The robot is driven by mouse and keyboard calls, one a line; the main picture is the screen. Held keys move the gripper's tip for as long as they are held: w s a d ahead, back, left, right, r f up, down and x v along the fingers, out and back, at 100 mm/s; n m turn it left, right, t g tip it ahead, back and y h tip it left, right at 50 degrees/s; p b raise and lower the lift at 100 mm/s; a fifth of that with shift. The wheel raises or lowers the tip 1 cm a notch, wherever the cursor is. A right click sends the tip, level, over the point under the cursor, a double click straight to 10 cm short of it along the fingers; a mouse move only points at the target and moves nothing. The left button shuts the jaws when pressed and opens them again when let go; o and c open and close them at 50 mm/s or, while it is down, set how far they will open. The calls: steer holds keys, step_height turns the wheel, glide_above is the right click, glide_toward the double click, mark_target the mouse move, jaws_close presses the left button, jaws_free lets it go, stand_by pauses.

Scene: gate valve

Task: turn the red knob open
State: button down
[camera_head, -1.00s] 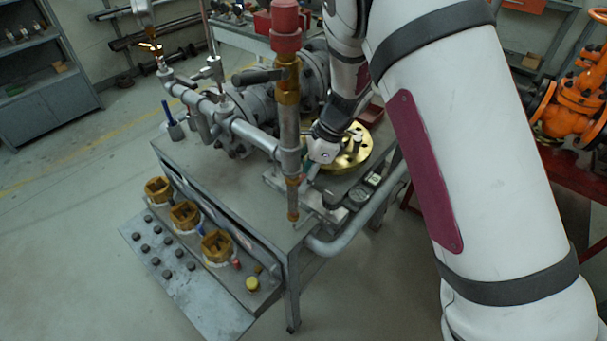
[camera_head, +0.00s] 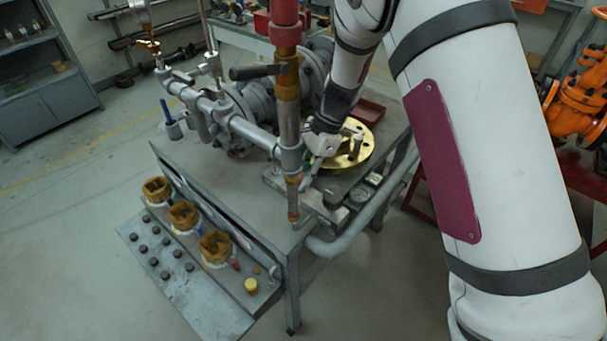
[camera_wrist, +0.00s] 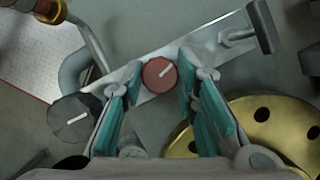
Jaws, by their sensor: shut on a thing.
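In the head view my gripper (camera_head: 311,170) reaches down beside the vertical pipe, and the knob cannot be made out there.
A dark knob with a white pointer (camera_wrist: 76,117) is at the left in the wrist view. A brass flange (camera_head: 350,152) lies beside my gripper. The vertical pipe (camera_head: 288,110) with a red top stands close to its left.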

steer(key=n+b, duration=0.1)
steer(key=n, duration=0.2)
steer(key=shift+w+f+g+h, duration=0.1)
steer(key=shift+w+g+h, duration=0.05)
steer(key=shift+g+h, duration=0.25)
steer(key=n+g+h+b, duration=0.1)
steer(key=n, duration=0.3)
steer(key=shift+a+b, duration=0.1)
steer(key=shift+b, duration=0.2)
steer(key=n, duration=0.2)
steer(key=n+h+b, duration=0.1)
steer(key=n, duration=0.1)
steer(key=shift+a+g+h, duration=0.1)
steer(key=shift+g+h, duration=0.2)
steer(key=shift+n+h+b, duration=0.3)
steer(key=shift+n+h, duration=0.3)
steer(key=shift+n, duration=1)
steer(key=c, duration=1.2)
jaws_free()
steer(key=shift+a, duration=0.1)
steer(key=shift+c, duration=0.2)
